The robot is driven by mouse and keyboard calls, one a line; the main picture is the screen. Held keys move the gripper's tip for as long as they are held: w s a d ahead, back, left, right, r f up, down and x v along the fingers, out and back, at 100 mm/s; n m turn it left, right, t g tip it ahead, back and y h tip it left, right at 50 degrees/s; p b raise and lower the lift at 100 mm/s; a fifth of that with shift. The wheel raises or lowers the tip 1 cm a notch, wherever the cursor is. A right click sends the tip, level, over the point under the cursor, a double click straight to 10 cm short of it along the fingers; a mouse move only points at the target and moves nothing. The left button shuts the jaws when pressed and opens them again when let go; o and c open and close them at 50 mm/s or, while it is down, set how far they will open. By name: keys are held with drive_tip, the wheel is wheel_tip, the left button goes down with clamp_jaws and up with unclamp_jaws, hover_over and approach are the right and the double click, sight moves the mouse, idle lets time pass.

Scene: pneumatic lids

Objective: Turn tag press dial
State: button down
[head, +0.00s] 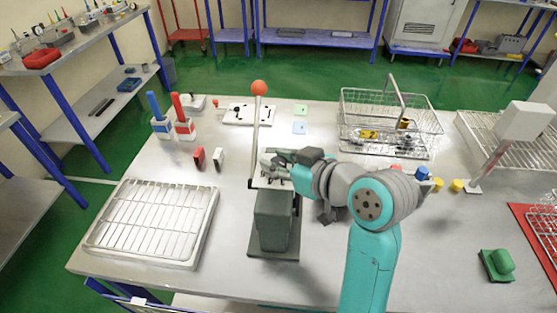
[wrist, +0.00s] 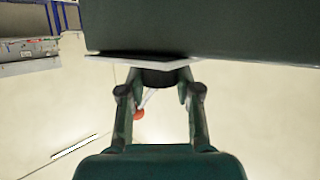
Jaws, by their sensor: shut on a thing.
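The tag press (head: 272,220) is a dark green-grey body on a flat base plate, with an upright lever (head: 253,130) topped by a red ball (head: 259,88). In the wrist view the press body (wrist: 210,25) fills the top, with a pale plate edge below it. The dial (wrist: 158,77) is a dark round knob just under that edge. My gripper (wrist: 157,95) has a finger on each side of the dial and is shut on it. In the head view my gripper (head: 275,168) is at the top of the press, and the dial is hidden.
A wire rack tray (head: 209,238) lies left of the press. A wire basket (head: 425,115) is at back right.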

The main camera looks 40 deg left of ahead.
drive_tip(key=shift+n+g, duration=1.1)
drive_tip(key=shift+g, duration=0.1)
drive_tip(key=c, duration=0.8)
unclamp_jaws()
drive_tip(key=shift+d, duration=0.1)
drive_tip(key=v, duration=1.1)
drive_tip(key=shift+d, duration=0.45)
